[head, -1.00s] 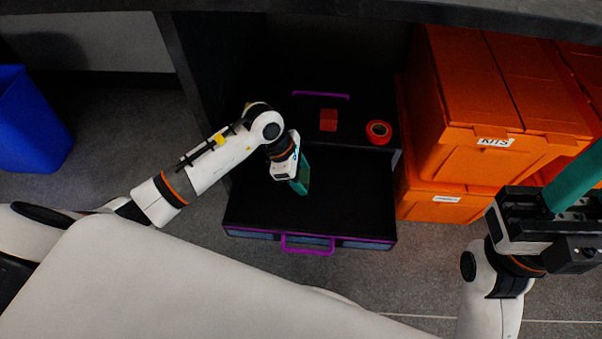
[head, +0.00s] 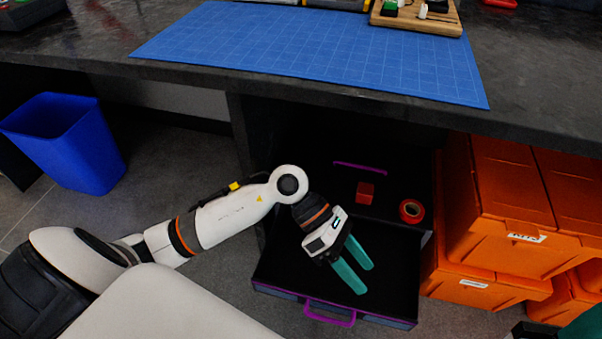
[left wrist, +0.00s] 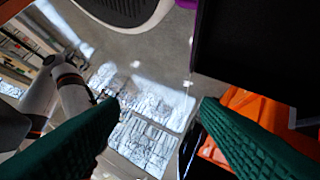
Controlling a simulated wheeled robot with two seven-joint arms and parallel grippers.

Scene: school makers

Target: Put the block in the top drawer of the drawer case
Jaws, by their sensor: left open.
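The red block (head: 365,192) lies on the dark top of the drawer case (head: 340,199), behind a pulled-out drawer. The open drawer (head: 290,272) is black inside, with a purple front handle (head: 330,314), and looks empty. My left gripper (head: 367,280) is open and empty above this drawer, fingers pointing down and right, apart from the block. In the left wrist view its two green fingers (left wrist: 161,100) are spread with nothing between them; the block is not seen there. Only a bit of my right gripper (head: 580,326) shows at the bottom right corner; its fingertips are cut off.
A red tape roll (head: 411,211) lies right of the block. Orange crates (head: 500,247) stand close on the right. The tabletop with a blue cutting mat (head: 310,50) overhangs the case. A blue bin (head: 65,143) stands at left on open floor.

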